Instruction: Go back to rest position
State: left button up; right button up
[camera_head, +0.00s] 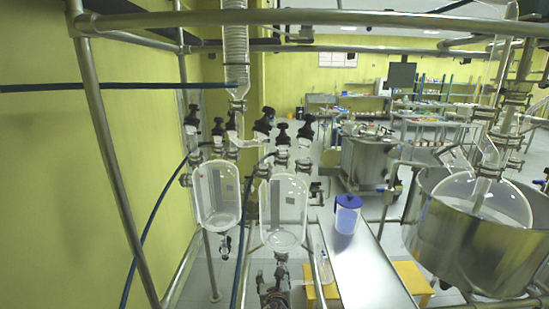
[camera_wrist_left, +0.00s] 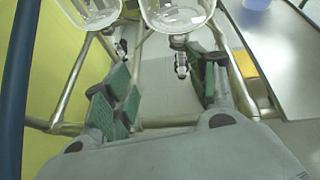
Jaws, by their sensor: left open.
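A drain valve (camera_wrist_left: 181,64) under a glass vessel (camera_wrist_left: 178,14) shows beyond the gap between the fingers; I cannot tell how far beyond. My right gripper is in neither view.
A second glass vessel (camera_head: 217,194) hangs to the left. Metal frame posts (camera_head: 112,150) and a dark hose (camera_head: 152,215) stand close by. A blue-lidded jug (camera_head: 347,214) stands on a steel table (camera_head: 366,275). A large steel bath (camera_head: 470,240) is at right.

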pick_arm(q)
jog(key=s+a+f+n+g, duration=0.2)
jog(key=s+a+f+n, duration=0.25)
jog(key=f, duration=0.95)
jog(key=s+a+f+n+g, duration=0.35)
jog(key=s+f+n, duration=0.2)
jog(key=f, duration=0.75)
jog(key=s+a+f+n+g, duration=0.2)
jog(key=s+a+f+n, duration=0.3)
jog(key=f, duration=0.9)
jog(key=s+a+f+n+g, duration=0.1)
jog(key=s+a+f+n, duration=0.3)
jog(key=s, duration=0.9)
jog(key=s+a+f+n+g, duration=0.2)
jog(key=s+a+f+n, duration=0.2)
jog(key=s, duration=0.9)
jog(key=s+a+f+n+g, duration=0.1)
jog(key=s+a+f+n, duration=0.4)
jog(key=s+f+n, duration=0.3)
jog(key=s+f, duration=0.3)
jog(key=s, duration=0.2)
jog(key=shift+s+f+n+h+b, duration=0.15)
jog(key=shift+f+n+h+b, duration=0.15)
jog(key=shift+n+h+b, duration=0.1)
